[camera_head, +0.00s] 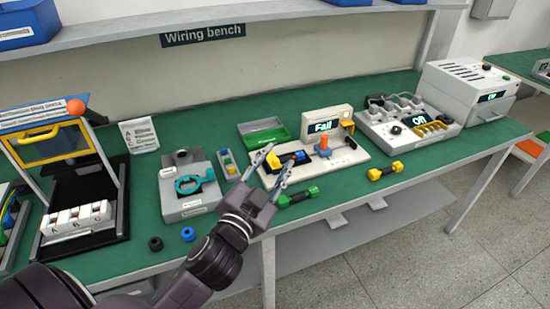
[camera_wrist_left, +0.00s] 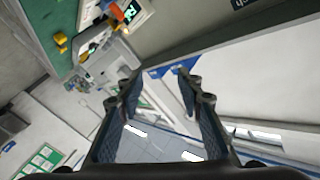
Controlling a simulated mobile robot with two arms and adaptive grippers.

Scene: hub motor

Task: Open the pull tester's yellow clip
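The pull tester (camera_head: 345,158) is a pale base in the middle of the green bench, with a screen (camera_head: 323,127) reading "Fail". An orange part (camera_head: 324,143) stands on it. A yellow piece (camera_head: 348,126) stands at its right end. Yellow, black and blue parts (camera_head: 290,160) lie at its left end, partly behind my gripper. Which yellow part is the clip, and whether it is open, I cannot tell. My left gripper (camera_head: 272,166) is open and empty, in front of the tester's left end. Its spread fingers also show in the left wrist view (camera_wrist_left: 160,82). My right gripper is out of view.
A green dumbbell-shaped piece (camera_head: 298,197) and a yellow one (camera_head: 385,170) lie near the bench's front edge. A grey fixture with a teal ring (camera_head: 195,180) is left of my gripper. A shelf (camera_head: 200,22) overhangs the back.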

